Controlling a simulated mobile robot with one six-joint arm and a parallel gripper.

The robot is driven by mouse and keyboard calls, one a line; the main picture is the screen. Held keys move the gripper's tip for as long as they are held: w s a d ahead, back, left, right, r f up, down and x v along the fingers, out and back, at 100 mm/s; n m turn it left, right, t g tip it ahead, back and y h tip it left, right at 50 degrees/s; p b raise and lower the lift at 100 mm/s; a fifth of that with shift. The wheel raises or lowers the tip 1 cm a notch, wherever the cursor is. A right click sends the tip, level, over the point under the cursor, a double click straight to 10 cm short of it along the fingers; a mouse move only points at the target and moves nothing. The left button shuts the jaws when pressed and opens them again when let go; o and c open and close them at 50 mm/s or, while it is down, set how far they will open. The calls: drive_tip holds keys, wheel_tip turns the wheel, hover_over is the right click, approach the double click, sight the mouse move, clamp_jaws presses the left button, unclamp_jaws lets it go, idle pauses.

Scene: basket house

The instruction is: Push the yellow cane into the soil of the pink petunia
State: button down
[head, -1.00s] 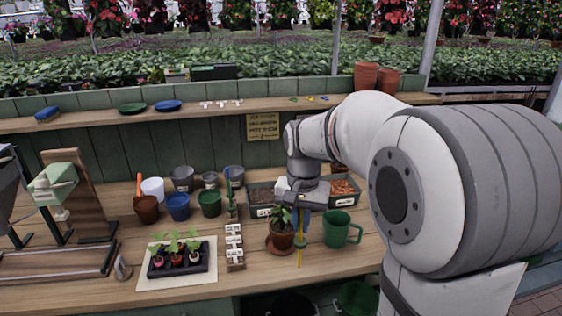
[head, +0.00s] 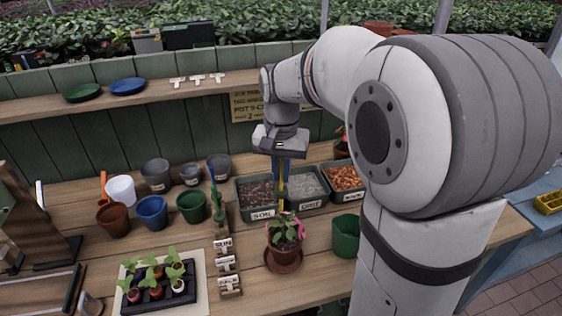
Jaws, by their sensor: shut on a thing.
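My gripper (head: 280,168) is shut on the yellow cane (head: 283,188), which hangs about upright below it. The pink petunia (head: 289,229) grows in a terracotta pot (head: 283,251) on a saucer (head: 284,267) on the bench. The cane's lower part reaches down to the top of the petunia's leaves. The leaves hide the soil, and I cannot tell whether the tip is over, behind or touching it.
Behind the petunia stand trays of soil (head: 250,212), grit and orange chips. Label blocks (head: 228,265) and a seedling tray (head: 160,301) lie left. Empty pots stand farther back left.

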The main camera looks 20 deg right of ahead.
sight(282, 201)
drive_tip(key=shift+s+f+b, duration=0.1)
drive_tip(key=shift+f+b, duration=3.45)
drive_tip(key=shift+f, duration=1.2)
drive_tip(key=c, duration=1.4)
unclamp_jaws()
drive_tip(key=shift+c, duration=0.2)
wheel_tip(282, 201, up, 8)
drive_tip(key=shift+f, duration=0.1)
